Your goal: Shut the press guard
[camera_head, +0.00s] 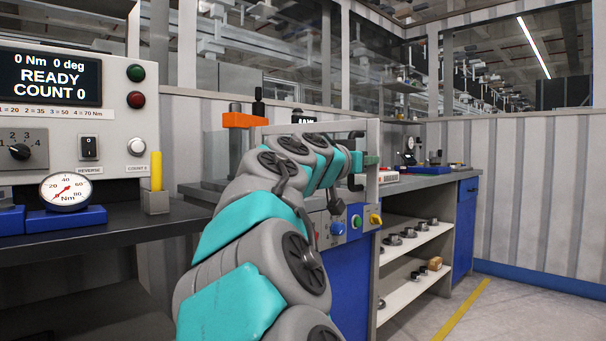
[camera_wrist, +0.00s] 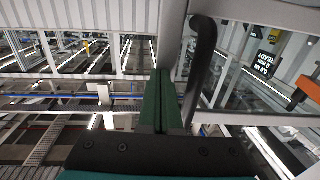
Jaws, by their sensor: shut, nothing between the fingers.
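The press guard (camera_head: 372,140) is a pale-framed clear panel at the press, in the middle of the head view behind my arm. Its dark upright bar handle (camera_head: 356,172) is on the right side of the panel. My gripper (camera_head: 371,160) shows as a small dark green tip by the handle. In the wrist view my gripper (camera_wrist: 160,78) is shut and empty, its green fingers together. The handle (camera_wrist: 203,65) stands just right of the fingers, not between them; I cannot tell whether they touch. My arm hides much of the guard, and how far it stands open is unclear.
The press's orange part (camera_head: 244,120) rises left of my arm. A control panel with buttons (camera_head: 337,228) is below the guard. A dark bench (camera_head: 120,226) with a gauge (camera_head: 66,190) stands at left. Open shelves (camera_head: 408,240) and clear floor lie at right.

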